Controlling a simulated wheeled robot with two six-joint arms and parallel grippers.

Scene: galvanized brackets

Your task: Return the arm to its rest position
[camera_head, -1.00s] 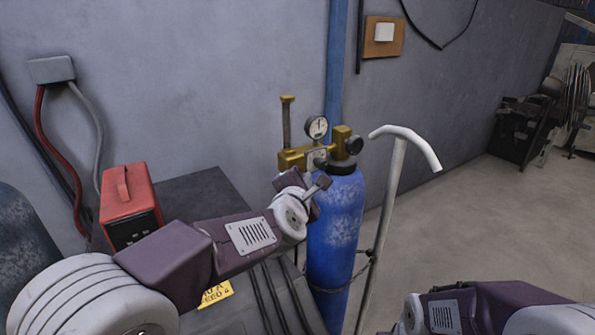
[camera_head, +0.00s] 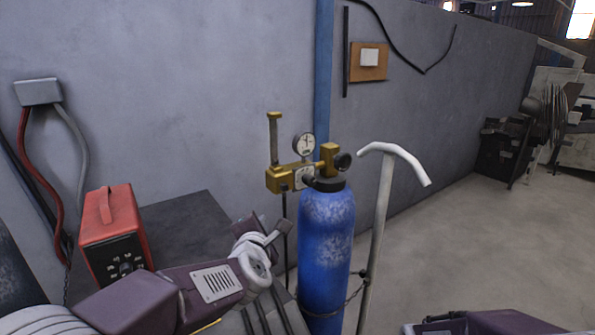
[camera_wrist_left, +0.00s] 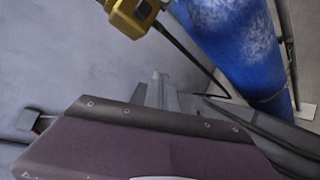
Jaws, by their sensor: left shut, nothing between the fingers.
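My left gripper (camera_head: 281,229) is small in the head view, at the end of my purple and white arm, left of the blue gas cylinder. Its fingers are shut with nothing held. In the left wrist view its grey fingers (camera_wrist_left: 160,91) show beyond the purple wrist cover, pointing toward the wall and apart from the cylinder. Only a purple part of my right arm (camera_head: 500,322) shows at the bottom right edge of the head view; its gripper is not visible.
The blue gas cylinder (camera_head: 326,235) with a brass regulator (camera_head: 288,178) stands beside a white-handled pole (camera_head: 379,225). Open floor (camera_head: 450,245) lies to the right.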

